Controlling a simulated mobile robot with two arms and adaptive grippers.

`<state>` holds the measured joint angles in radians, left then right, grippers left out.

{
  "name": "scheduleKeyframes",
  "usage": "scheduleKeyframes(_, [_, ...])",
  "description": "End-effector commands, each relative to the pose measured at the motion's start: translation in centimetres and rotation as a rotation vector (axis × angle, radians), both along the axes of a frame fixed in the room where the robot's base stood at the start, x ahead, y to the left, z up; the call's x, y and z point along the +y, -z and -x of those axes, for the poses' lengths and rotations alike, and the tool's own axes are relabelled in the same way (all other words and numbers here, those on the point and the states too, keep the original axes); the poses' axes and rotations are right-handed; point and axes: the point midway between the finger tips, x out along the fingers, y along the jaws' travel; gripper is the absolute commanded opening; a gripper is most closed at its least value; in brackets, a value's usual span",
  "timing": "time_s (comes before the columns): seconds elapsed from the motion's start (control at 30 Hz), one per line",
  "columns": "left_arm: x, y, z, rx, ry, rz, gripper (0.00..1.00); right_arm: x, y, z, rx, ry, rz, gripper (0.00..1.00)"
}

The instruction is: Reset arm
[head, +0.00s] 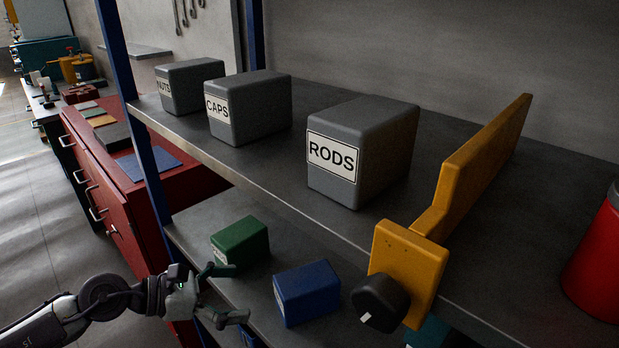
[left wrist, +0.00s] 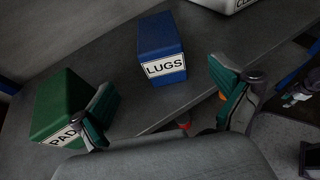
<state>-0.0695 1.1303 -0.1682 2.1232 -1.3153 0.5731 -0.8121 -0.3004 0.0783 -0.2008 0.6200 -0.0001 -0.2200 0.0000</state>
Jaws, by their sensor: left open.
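My left gripper (head: 222,293) comes in from the left in the head view, in front of the lower shelf. It is open, with nothing between its fingers. In the left wrist view its two fingers (left wrist: 165,112) are spread wide. The green box (head: 240,243) stands on the lower shelf just behind the gripper; it also shows in the left wrist view (left wrist: 62,100), labelled PAD as far as visible. The blue box (head: 307,292) stands to its right and is labelled LUGS in the left wrist view (left wrist: 161,50). My right gripper is not in view.
Grey boxes marked NUTS (head: 188,85), CAPS (head: 248,106) and RODS (head: 362,150) stand on the upper shelf (head: 285,165). A yellow part with a black knob (head: 380,302) juts past its front edge. A blue post (head: 135,125) and red drawers (head: 100,185) lie left.

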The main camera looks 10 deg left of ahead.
Motion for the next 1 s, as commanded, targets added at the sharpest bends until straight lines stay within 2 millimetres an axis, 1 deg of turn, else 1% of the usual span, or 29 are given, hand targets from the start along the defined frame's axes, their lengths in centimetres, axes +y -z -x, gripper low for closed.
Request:
scheduleKeyframes(0.07, [-0.9, -0.7, -0.1, 0.012, -0.038, 0.097, 1.0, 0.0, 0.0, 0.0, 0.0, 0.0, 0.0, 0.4])
scheduleKeyframes(0.13, [-1.8, -2.0, -0.5, 0.039, -0.113, 0.264, 1.0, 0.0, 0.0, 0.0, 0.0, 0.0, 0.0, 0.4])
scheduleKeyframes(0.17, [-2.1, -2.8, -0.8, 0.058, -0.158, 0.36, 1.0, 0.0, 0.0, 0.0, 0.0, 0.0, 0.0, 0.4])
scheduleKeyframes(0.2, [-2.3, -3.8, -1.2, 0.09, -0.232, 0.504, 1.0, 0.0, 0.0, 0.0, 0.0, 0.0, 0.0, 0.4])
scheduleKeyframes(0.27, [-1.7, -5.0, -1.9, 0.158, -0.363, 0.745, 1.0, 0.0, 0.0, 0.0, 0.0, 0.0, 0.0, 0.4])
scheduleKeyframes(0.3, [-0.8, -5.4, -2.3, 0.213, -0.464, 0.91, 1.0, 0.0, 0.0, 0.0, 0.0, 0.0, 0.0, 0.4])
scheduleKeyframes(0.37, [1.0, -5.1, -2.7, 0.306, -0.62, 1.15, 1.0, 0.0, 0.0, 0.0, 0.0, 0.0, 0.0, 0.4])
scheduleKeyframes(0.4, [2.3, -4.3, -2.8, 0.374, -0.731, 1.301, 1.0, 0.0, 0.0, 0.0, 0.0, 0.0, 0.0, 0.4])
scheduleKeyframes(0.47, [4.3, -2.3, -2.4, 0.482, -0.908, 1.517, 1.0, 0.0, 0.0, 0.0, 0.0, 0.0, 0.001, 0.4])
scheduleKeyframes(0.5, [5.5, -0.4, -1.8, 0.559, -1.033, 1.65, 1.0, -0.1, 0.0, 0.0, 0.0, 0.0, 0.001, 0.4])
scheduleKeyframes(0.57, [6.7, 3.0, -0.2, 0.678, -1.229, 1.835, 1.0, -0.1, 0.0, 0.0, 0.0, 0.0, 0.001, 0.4])
scheduleKeyframes(0.6, [7.1, 5.4, 1.2, 0.759, -1.366, 1.943, 1.0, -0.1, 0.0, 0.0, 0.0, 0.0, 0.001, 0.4])
scheduleKeyframes(0.67, [7.1, 8.6, 3.6, 0.869, -1.559, 2.068, 1.0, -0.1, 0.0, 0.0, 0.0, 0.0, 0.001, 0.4])
scheduleKeyframes(0.7, [6.8, 10.3, 5.1, 0.933, -1.672, 2.128, 1.0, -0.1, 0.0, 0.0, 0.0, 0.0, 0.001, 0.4])
scheduleKeyframes(0.8, [5.5, 13.6, 8.7, 1.062, -1.914, 2.219, 1.0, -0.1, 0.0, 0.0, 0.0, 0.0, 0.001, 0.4])
scheduleKeyframes(0.83, [5.1, 14.3, 9.6, -1.068, 1.93, -2.184, 1.0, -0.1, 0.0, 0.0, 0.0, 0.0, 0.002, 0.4])
scheduleKeyframes(0.9, [4.0, 15.8, 11.8, -1.047, 1.904, -2.033, 1.0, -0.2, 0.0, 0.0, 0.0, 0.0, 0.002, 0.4])
scheduleKeyframes(1.0, [2.3, 17.2, 14.7, -1.02, 1.868, -1.845, 1.0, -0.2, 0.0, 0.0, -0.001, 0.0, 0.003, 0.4])
